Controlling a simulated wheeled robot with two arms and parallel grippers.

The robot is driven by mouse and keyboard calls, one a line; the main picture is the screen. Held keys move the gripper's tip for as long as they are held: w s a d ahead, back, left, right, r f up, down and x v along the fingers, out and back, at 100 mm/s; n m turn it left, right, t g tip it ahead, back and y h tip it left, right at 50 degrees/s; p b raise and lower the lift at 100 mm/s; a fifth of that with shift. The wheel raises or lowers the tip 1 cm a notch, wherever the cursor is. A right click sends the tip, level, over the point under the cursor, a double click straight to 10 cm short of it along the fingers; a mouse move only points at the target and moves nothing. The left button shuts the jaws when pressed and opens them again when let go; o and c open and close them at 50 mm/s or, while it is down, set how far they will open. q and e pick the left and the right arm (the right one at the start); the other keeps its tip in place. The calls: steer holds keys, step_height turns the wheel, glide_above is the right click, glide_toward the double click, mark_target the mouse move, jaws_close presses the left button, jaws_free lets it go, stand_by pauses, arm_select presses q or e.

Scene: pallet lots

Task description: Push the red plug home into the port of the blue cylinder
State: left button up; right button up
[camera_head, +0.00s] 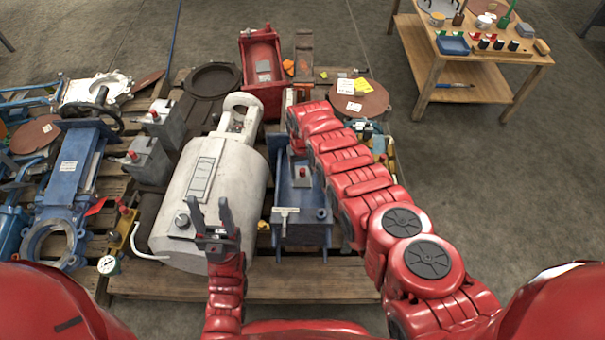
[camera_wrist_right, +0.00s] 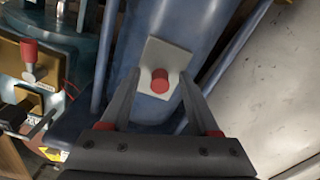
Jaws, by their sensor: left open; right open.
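The blue cylinder (camera_head: 286,205) lies on the pallet in the middle of the head view. Its body also fills the middle of the right wrist view (camera_wrist_right: 180,25). A short red plug (camera_head: 302,171) stands out from a pale grey port block on it. The right wrist view shows the plug (camera_wrist_right: 160,81) end-on; how deep it sits cannot be told. My right gripper (camera_wrist_right: 161,88) is open, its fingers on either side of the plug, with no visible contact. The head view hides this gripper behind my arm. My left gripper (camera_head: 210,212) is open and empty over the white cylinder.
The large white cylinder (camera_head: 235,185) lies left of the blue one. Grey blocks with red knobs (camera_head: 150,160) stand further left. A red casting (camera_head: 262,75) is behind. A brass block with a red knob (camera_wrist_right: 38,75) stands beside the blue cylinder.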

mark_target(302, 170)
jaws_close()
stand_by(0.4)
step_height(302, 170, up, 6)
steer(key=p, duration=0.4)
steer(key=shift+f+p, duration=0.15)
steer(key=shift+p, duration=0.25)
step_height(302, 170, up, 3)
steer(key=shift+r+p, duration=0.35)
steer(key=shift+r, duration=0.3)
